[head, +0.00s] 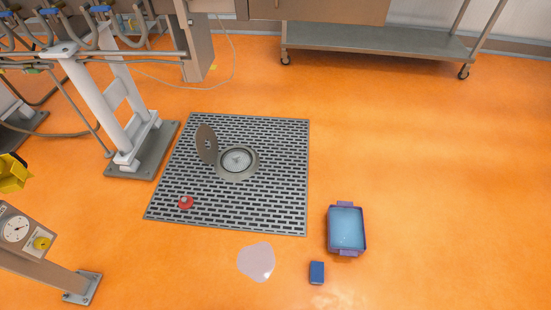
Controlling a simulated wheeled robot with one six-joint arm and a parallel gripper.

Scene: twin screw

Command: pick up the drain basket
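The drain basket (237,160) appears as a round, pale, perforated piece seated in the open drain in the metal floor grate. A grey drain ring (237,176) surrounds it. A round brown-grey lid (206,144) stands tilted up at the left side of the drain. I cannot make out the depth of the basket or any handle. My gripper is not in view.
A slotted grate (270,205) surrounds the drain, with a small red object (186,202) on it. A blue-filled tub (346,229), a blue block (317,272) and a pale puddle (257,262) lie in front. Steel stands (125,130) are left; orange floor (440,170) is clear right.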

